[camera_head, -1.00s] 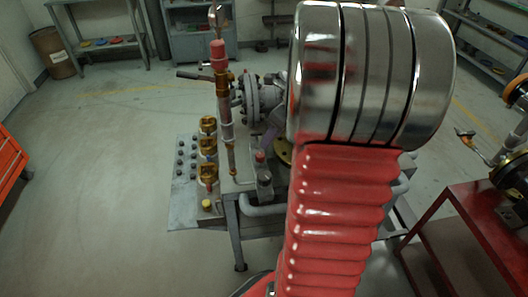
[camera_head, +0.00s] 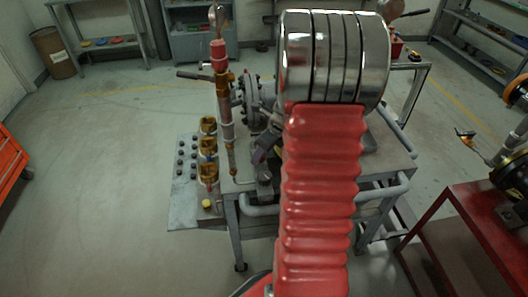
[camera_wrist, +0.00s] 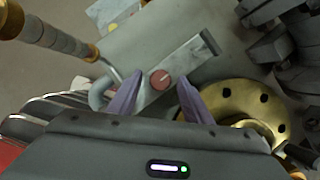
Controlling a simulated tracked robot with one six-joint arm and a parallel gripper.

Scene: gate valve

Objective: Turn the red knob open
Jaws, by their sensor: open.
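The red knob (camera_wrist: 161,79) is a small round disc with a mark across its face. It sits on a grey metal block (camera_wrist: 172,72) in the wrist view. My gripper (camera_wrist: 159,80) is open, with its two purple fingers on either side of the knob in the picture. A gap shows between each finger and the knob. I cannot tell how far above the knob the fingertips are.
A brass flange (camera_wrist: 240,105) with holes lies close to the right finger. A vertical pipe (camera_head: 225,110) with brass fittings stands left of my gripper. Yellow-brown valves (camera_head: 208,150) sit on the grey table's left side. A red stand (camera_head: 465,215) is at the right.

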